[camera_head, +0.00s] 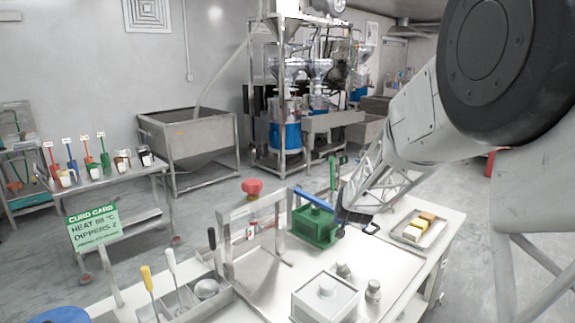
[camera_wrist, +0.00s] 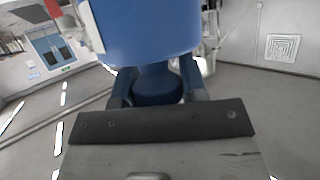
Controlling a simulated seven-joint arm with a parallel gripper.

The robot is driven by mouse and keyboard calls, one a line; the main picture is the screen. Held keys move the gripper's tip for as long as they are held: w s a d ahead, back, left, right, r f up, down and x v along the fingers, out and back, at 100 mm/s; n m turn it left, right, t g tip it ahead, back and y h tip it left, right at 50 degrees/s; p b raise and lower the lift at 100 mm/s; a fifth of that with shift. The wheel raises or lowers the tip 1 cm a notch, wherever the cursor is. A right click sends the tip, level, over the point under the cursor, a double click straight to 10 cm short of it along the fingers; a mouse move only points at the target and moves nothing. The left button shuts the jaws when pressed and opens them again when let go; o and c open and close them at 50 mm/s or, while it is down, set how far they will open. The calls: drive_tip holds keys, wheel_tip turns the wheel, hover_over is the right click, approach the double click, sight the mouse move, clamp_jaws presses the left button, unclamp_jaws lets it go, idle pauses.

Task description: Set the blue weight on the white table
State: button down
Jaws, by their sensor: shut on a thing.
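The blue weight (camera_wrist: 145,30) fills the top middle of the wrist view, with a narrower blue neck (camera_wrist: 156,85) below its wide body. My gripper (camera_wrist: 157,92) is shut on this neck, one dark finger on each side. In the head view my gripper (camera_head: 347,217) is at the right of a green box (camera_head: 315,226), above the white table (camera_head: 385,262). A slanted blue bar (camera_head: 314,198) shows over the green box; I cannot tell whether it is part of the held weight.
A metal frame (camera_head: 252,213) stands left of the green box. A tray with yellow and orange blocks (camera_head: 420,228) lies at the right. A white lidded box (camera_head: 325,296) and small metal weights (camera_head: 373,290) stand in front. A tool bin (camera_head: 185,300) is at the left.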

drive_tip(key=shift+w+a+n+y, duration=0.35)
drive_tip(key=shift+a+n+y, duration=0.05)
drive_tip(key=shift+a+y, duration=0.1)
drive_tip(key=shift+f, duration=0.1)
drive_tip(key=shift+s+a, duration=0.1)
idle(0.6)
drive_tip(key=shift+s+a, duration=0.2)
drive_tip(key=shift+s, duration=0.2)
drive_tip(key=s+a+f+n+y, duration=0.1)
drive_tip(key=s+a, duration=0.2)
drive_tip(key=s, duration=0.7)
drive_tip(key=s+a+f+n+y, duration=0.1)
drive_tip(key=s+a+n+y, duration=0.15)
drive_tip(key=s, duration=0.65)
drive_tip(key=s+a+f+n+y, duration=0.1)
drive_tip(key=s+a, duration=0.3)
drive_tip(key=s, duration=0.6)
drive_tip(key=s+a+f+n+g+y, duration=0.1)
drive_tip(key=s+f, duration=0.3)
drive_tip(key=s, duration=0.4)
drive_tip(key=s+a+f+n+g+y, duration=0.1)
drive_tip(key=s+f, duration=0.3)
drive_tip(key=s, duration=0.5)
drive_tip(key=s+a+f+n+g+y, duration=0.1)
drive_tip(key=s+f, duration=0.3)
drive_tip(key=s, duration=0.5)
drive_tip(key=shift+s+a+n, duration=0.15)
drive_tip(key=shift+a+n, duration=0.3)
